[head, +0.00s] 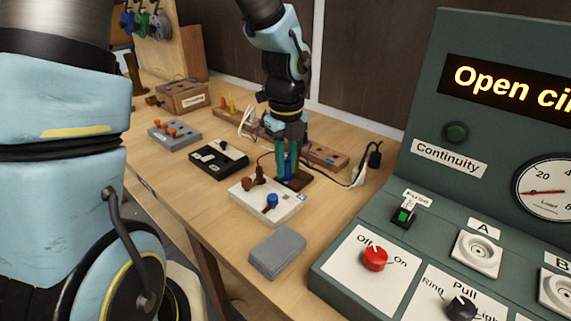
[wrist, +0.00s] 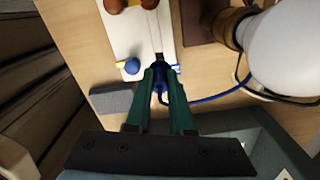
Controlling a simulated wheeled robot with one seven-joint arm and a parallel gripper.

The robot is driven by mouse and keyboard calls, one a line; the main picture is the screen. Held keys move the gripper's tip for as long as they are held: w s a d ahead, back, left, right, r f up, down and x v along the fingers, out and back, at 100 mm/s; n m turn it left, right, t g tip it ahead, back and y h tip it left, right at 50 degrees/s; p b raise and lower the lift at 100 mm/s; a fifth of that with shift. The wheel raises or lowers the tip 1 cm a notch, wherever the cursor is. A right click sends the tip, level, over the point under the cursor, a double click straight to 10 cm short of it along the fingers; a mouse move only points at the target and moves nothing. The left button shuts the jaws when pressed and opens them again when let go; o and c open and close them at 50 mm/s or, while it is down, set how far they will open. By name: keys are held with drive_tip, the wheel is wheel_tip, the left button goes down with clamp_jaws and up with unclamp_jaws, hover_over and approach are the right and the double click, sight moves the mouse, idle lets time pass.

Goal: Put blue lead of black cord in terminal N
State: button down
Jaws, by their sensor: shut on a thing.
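My gripper (head: 288,177) points down at the right end of a white terminal block (head: 250,204). In the wrist view, my gripper's green fingers (wrist: 161,72) are shut on a blue lead (wrist: 161,88), whose wire curves away to the right. The block (wrist: 120,45) carries brown-red knobs and a blue knob (wrist: 132,66), which also shows in the head view (head: 272,200). The held end is beside the blue knob, over or near the block's edge. The fingers hide its tip, and I cannot tell whether it touches the block. No readable N label shows.
A white bulb (wrist: 290,50) in a brass-coloured holder is right of the gripper in the wrist view. A grey box (head: 277,252) lies in front of the block, a black block (head: 218,159) behind it. The green test panel (head: 450,160) stands at right.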

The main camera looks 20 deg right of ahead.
sight(286, 177)
drive_tip(key=shift+f+b, duration=1.55)
drive_tip(key=shift+f, duration=0.85)
drive_tip(key=shift+f, duration=0.5)
idle(0.4)
drive_tip(key=c, duration=0.7)
unclamp_jaws()
wheel_tip(286, 177, up, 11)
drive_tip(key=shift+f+b, duration=0.1)
drive_tip(key=shift+b, duration=0.3)
drive_tip(key=a+f+n, duration=0.2)
drive_tip(key=a+n, duration=1)
drive_tip(key=n, duration=0.4)
drive_tip(key=w+a+f+n+t, duration=0.1)
drive_tip(key=a+f+n, duration=0.2)
drive_tip(key=a+n, duration=1)
drive_tip(key=n, duration=0.3)
drive_tip(key=shift+a+f+t, duration=0.25)
drive_tip(key=shift+f+t, duration=0.05)
drive_tip(key=shift+f, duration=0.05)
